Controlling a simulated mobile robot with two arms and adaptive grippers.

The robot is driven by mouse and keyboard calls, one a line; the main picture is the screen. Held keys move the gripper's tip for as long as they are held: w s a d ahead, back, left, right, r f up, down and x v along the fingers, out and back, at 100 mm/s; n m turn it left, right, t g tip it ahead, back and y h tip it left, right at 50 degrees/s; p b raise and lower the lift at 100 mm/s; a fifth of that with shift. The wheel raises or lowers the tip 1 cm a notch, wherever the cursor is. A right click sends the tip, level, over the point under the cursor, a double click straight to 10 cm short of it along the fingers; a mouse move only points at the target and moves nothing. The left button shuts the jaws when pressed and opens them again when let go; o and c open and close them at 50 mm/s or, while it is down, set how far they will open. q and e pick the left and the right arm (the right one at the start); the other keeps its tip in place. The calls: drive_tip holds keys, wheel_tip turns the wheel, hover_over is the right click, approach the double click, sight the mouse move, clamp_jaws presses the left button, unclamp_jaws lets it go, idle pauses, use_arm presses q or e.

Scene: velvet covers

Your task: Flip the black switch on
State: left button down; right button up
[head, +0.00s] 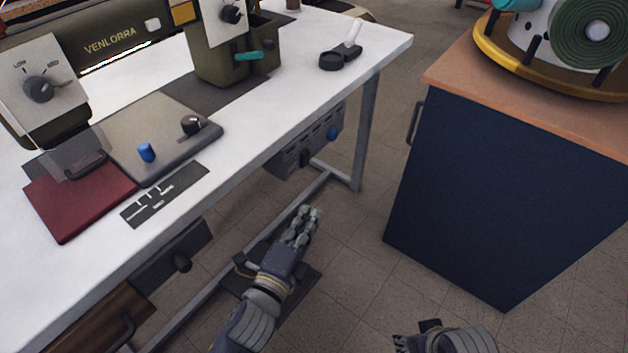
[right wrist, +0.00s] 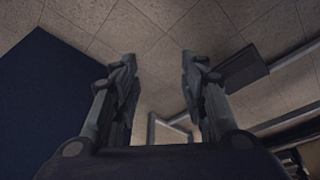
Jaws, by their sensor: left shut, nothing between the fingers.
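A grey control box (head: 305,142) with dark controls and a blue knob (head: 333,134) hangs under the table's front edge in the head view. I cannot make out for certain which of its small dark controls is the black switch. My left gripper (head: 309,212) is shut and empty, below the control box in the picture and apart from it. My right gripper is open and empty in the right wrist view (right wrist: 157,62), with its two fingers wide apart over floor tiles. Only part of the right arm shows at the bottom edge of the head view.
The white table (head: 371,75) holds a sewing machine (head: 110,45), a maroon cloth piece (head: 75,205) and a black stand (head: 338,58). A navy cabinet (head: 500,190) stands right; tiled floor lies between.

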sight(305, 159)
use_arm(q)
drive_tip(key=r, duration=0.1)
drive_tip(key=r+m, duration=0.1)
drive_tip(key=shift+s+d+r+t+h, duration=0.2)
drive_tip(key=shift+r+t+h, duration=0.1)
use_arm(e)
drive_tip(key=shift+s+r, duration=0.45)
drive_tip(key=shift+r, duration=0.25)
use_arm(q)
drive_tip(key=w+b, duration=0.1)
drive_tip(key=w, duration=1)
drive_tip(key=shift+w+d+r+b, duration=0.25)
drive_tip(key=shift+w+d+b, duration=0.05)
drive_tip(key=shift+b, duration=0.05)
use_arm(e)
drive_tip(key=shift+s+r, duration=0.2)
drive_tip(key=shift+s, duration=0.05)
drive_tip(key=shift+r, duration=0.15)
